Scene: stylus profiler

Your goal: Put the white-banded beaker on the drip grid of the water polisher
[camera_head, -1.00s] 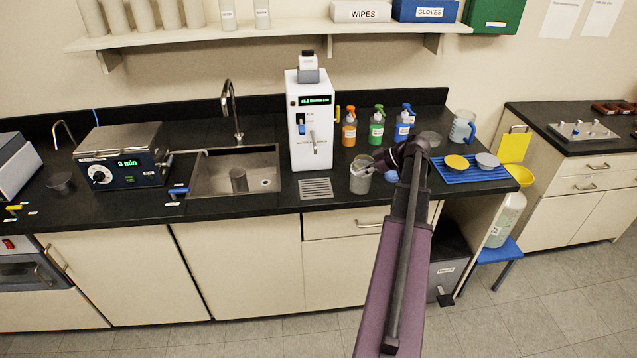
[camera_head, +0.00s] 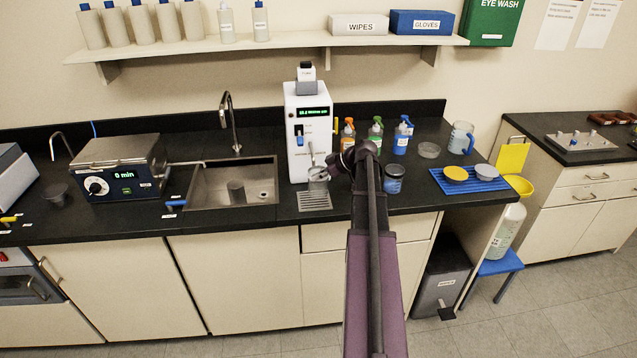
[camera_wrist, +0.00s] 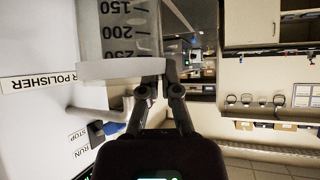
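The white-banded beaker (camera_head: 318,180) is a clear vessel in front of the water polisher (camera_head: 309,130), over the back part of the drip grid (camera_head: 314,202). Whether its base touches the grid I cannot tell. My gripper (camera_head: 340,163) reaches it from the right and is shut on it. In the wrist view the beaker (camera_wrist: 118,30) shows its graduations upside down, with the white band (camera_wrist: 120,70) near my fingertips (camera_wrist: 158,88). The polisher's white front (camera_wrist: 40,120) is close on the left there. My arm hides part of the counter.
A beaker with blue (camera_head: 394,180) stands just right of my gripper. Orange, green and blue wash bottles (camera_head: 375,135) stand behind. A blue rack (camera_head: 470,180) and a jug (camera_head: 461,138) are further right. The sink (camera_head: 258,185) lies left of the polisher.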

